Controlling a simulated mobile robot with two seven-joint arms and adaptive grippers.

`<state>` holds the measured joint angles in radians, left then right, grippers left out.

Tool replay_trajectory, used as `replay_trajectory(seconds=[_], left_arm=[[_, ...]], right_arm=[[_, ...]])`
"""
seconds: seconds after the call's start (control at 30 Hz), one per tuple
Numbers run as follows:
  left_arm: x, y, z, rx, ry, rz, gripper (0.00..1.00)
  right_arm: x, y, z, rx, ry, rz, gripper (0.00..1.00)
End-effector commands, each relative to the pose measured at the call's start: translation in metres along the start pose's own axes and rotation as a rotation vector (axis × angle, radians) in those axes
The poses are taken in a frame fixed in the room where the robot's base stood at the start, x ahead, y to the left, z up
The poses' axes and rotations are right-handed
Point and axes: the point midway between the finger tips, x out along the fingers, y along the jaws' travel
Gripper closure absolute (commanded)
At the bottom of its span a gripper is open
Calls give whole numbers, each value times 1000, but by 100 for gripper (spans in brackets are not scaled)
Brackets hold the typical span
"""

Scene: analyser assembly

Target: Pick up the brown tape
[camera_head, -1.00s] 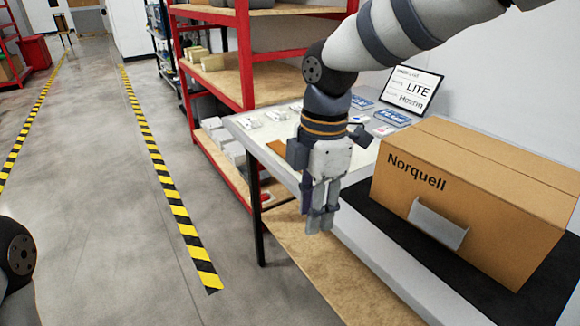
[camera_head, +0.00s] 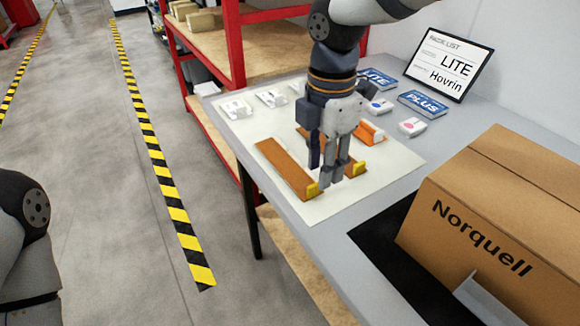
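Two long brown-orange strips with yellow ends lie on the white mat (camera_head: 385,165) on the grey table. The near-left strip (camera_head: 283,165) shows well; the other strip (camera_head: 351,169) is mostly hidden behind my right gripper. A small orange and white piece (camera_head: 371,133) sits to the right of the gripper. I cannot tell for sure which of these is the brown tape. My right gripper (camera_head: 335,176) points down over the mat, between and in front of the strips. Its fingers seem to hold nothing, but their gap is unclear. My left gripper is out of view.
A large Norquell box (camera_head: 495,225) stands on a black mat (camera_head: 372,238) at the right. Small white items (camera_head: 272,98), blue LITE and PLUS cards (camera_head: 422,104) and a pack list sign (camera_head: 446,63) stand behind. A red shelf (camera_head: 235,45) is beyond the table.

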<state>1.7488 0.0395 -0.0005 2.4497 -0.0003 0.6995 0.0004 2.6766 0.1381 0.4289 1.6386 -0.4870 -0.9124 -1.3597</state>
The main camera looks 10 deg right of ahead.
Motion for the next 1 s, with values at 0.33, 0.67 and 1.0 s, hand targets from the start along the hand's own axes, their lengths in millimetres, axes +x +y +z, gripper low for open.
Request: replay_trajectory(seconds=[0.33,0.67,1.0], left_arm=[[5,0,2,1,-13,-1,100],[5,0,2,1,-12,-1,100],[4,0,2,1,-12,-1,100]], right_arm=[[48,4,-1,-2,0,0,70],[46,4,-1,-1,0,1,100],[46,4,0,-1,0,1,100]])
